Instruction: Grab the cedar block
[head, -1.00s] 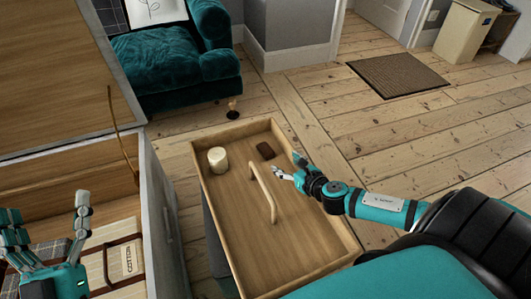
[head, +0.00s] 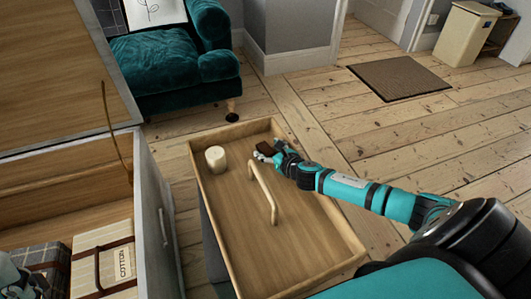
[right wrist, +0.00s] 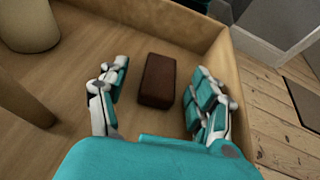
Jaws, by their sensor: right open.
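The cedar block (right wrist: 160,80) is a small dark reddish-brown brick lying in the wooden tray (head: 225,245), near its far right corner. In the head view the block (head: 265,149) is partly hidden by my right gripper (head: 264,158). In the right wrist view my right gripper (right wrist: 155,95) is open, with one finger on each side of the block and a gap on both sides. My left gripper (head: 15,280) shows only in part at the lower left edge of the head view, and its fingers cannot be made out clearly.
A cream cylinder (head: 216,159) stands at the tray's far left. A teal armchair (head: 170,60) stands behind.

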